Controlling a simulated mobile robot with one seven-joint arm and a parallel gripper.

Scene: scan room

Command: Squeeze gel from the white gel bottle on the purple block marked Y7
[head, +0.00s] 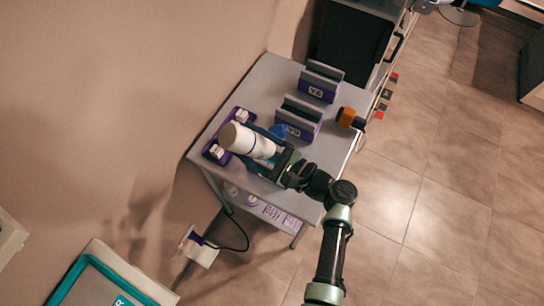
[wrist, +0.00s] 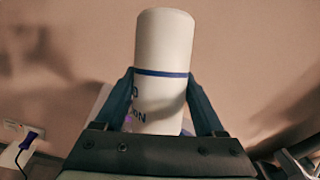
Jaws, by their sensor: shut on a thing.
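My gripper (head: 268,150) is shut on a white bottle (head: 240,139) with a dark blue band. In the wrist view my gripper (wrist: 162,98) has one finger on each side of the bottle (wrist: 163,42). In the head view the bottle is tilted, its broad end toward the upper left, over the table. A purple block (head: 299,118) with a grey top stands just right of my gripper. A similar block (head: 320,81) stands farther back. A third purple piece (head: 210,152) with white parts lies partly hidden behind the bottle.
The grey table (head: 262,85) has bare room at its back left. An orange and black object (head: 349,118) lies near the right edge. A dark cabinet (head: 350,38) stands behind the table.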

